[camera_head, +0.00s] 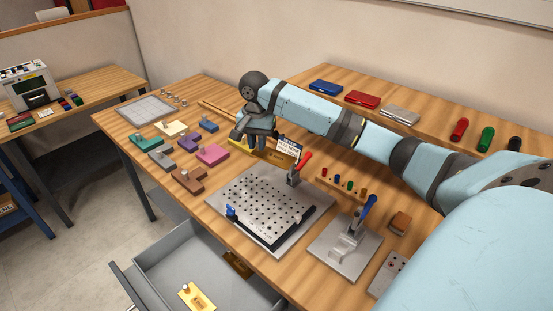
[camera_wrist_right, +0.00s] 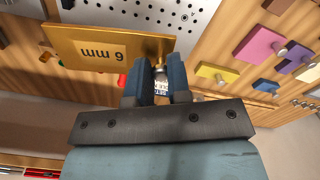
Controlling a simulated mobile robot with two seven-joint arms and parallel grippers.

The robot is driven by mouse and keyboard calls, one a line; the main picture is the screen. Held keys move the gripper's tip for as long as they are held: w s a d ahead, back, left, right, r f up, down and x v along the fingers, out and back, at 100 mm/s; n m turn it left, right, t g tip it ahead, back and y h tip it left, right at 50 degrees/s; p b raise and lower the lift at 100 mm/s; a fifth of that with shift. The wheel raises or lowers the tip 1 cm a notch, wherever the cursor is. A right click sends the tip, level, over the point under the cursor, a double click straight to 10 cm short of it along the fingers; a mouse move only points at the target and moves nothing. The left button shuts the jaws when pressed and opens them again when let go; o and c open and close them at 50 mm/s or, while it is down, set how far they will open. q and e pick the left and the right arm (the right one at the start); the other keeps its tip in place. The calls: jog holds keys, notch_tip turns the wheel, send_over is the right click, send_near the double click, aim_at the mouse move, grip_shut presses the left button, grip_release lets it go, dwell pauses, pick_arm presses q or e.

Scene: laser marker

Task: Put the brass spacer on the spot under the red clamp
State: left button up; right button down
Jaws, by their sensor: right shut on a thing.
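A brass spacer (camera_wrist_right: 105,47) marked "6 mm" shows large in the right wrist view. My right gripper (camera_wrist_right: 163,75) is shut on it, with its knob between the fingertips. In the head view the gripper (camera_head: 259,144) points down behind the perforated fixture plate (camera_head: 262,208), with the brass spacer (camera_head: 274,155) just below it. Whether it touches the table is unclear. The red clamp (camera_head: 299,169) stands at the plate's back right corner, right of the gripper. The spot under it is hidden from clear view. My left gripper is out of view.
A white sign (camera_head: 288,148) stands close behind the red clamp. Several coloured knobbed plates, such as the pink one (camera_head: 212,154), lie at left. An open drawer (camera_head: 170,262) at front holds another brass-coloured knobbed plate (camera_head: 196,298).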

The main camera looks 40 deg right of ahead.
aim_at(265, 187)
jog(key=shift+m, duration=0.8)
jog(key=d+r, duration=0.1)
jog(key=w+d+r, duration=0.1)
jog(key=shift+d+r, duration=0.4)
jog(key=f, duration=1.9)
jog(key=shift+w+d+f+b, duration=0.1)
jog(key=shift+d+f+b, duration=0.1)
jog(key=shift+f+b, duration=0.1)
jog(key=shift+r, duration=0.1)
jog(key=c, duration=1.1)
grip_release()
